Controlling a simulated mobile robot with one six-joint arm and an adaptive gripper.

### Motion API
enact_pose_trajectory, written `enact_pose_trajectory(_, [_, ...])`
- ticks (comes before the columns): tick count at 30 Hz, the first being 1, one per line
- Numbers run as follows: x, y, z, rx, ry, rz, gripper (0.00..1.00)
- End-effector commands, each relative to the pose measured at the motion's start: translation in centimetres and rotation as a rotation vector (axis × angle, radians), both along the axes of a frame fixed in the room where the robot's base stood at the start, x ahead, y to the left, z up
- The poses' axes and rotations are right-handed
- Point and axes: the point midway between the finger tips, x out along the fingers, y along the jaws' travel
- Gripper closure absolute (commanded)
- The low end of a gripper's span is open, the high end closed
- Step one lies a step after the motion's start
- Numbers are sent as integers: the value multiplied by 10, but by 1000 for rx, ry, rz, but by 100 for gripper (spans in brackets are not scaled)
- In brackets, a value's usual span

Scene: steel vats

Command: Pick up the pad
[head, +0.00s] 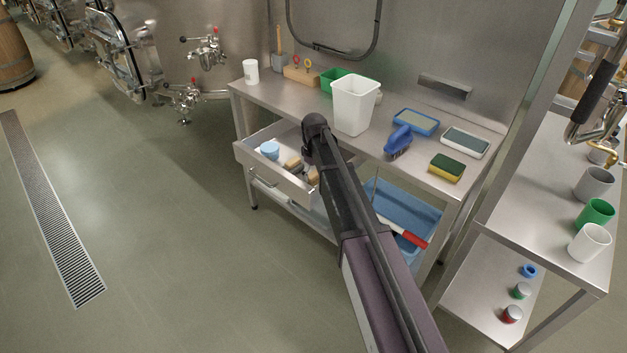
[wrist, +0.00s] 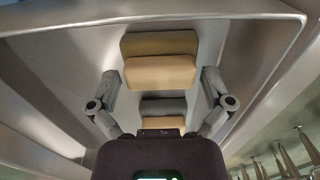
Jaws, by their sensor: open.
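Inside the open drawer (head: 250,152), two tan blocks show in the head view: one (head: 293,163) and another (head: 312,176). In the wrist view the drawer holds a tan block with a brown layer (wrist: 160,70) and a smaller grey and tan block (wrist: 163,108). I cannot tell for certain which thing is the pad. My gripper (wrist: 161,100) is open, its fingers apart on the left and right of these blocks, with nothing gripped. In the head view my arm hides the gripper and part of the drawer.
A light blue round thing (head: 270,149) lies in the drawer. On the bench above stand a white bin (head: 354,105), a blue brush (head: 398,140), a yellow and green sponge (head: 447,168), a blue-framed tray (head: 416,122) and a white-framed one (head: 465,142). The floor at left is clear.

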Motion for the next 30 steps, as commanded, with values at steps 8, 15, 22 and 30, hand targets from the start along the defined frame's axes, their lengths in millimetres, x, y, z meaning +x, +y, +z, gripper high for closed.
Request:
enact_pose_trajectory(8, [0, 0, 0, 0, 0, 0, 24])
enact_pose_trajectory(15, [0, 0, 0, 0, 0, 0, 63])
enact_pose_trajectory(22, [0, 0, 0, 0, 0, 0, 63])
enact_pose_trajectory(30, [0, 0, 9, 0, 0, 0, 63])
